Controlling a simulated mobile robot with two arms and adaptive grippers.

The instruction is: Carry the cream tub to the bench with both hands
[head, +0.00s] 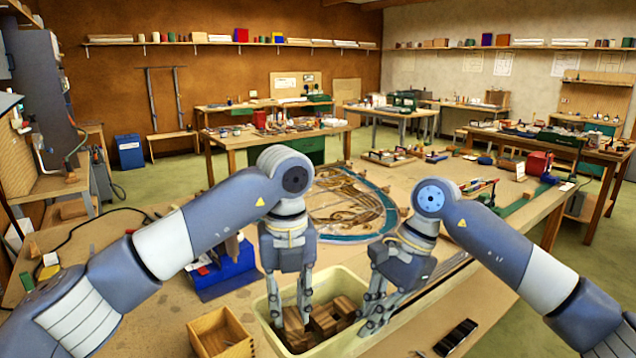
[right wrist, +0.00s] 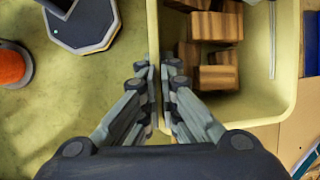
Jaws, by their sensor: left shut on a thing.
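The cream tub (head: 350,280) is low at the front of the head view, close to the near side of the large bench (head: 520,212). It holds several striped wooden blocks (head: 322,318). My left gripper (head: 290,318) reaches down at the tub's left part and is shut on it; its exact contact is hard to see. My right gripper (head: 374,318) is at the tub's right wall. In the right wrist view its fingers (right wrist: 158,92) lie close on both sides of the wall of the tub (right wrist: 284,62). What the tub's underside rests on is hidden.
The leaded panel (head: 350,205) lies on the bench. A blue box (head: 228,272) and an open wooden box (head: 222,335) are left of the tub. A dark tray (head: 456,338) is to its right. Small tools and boxes crowd the bench's far right part.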

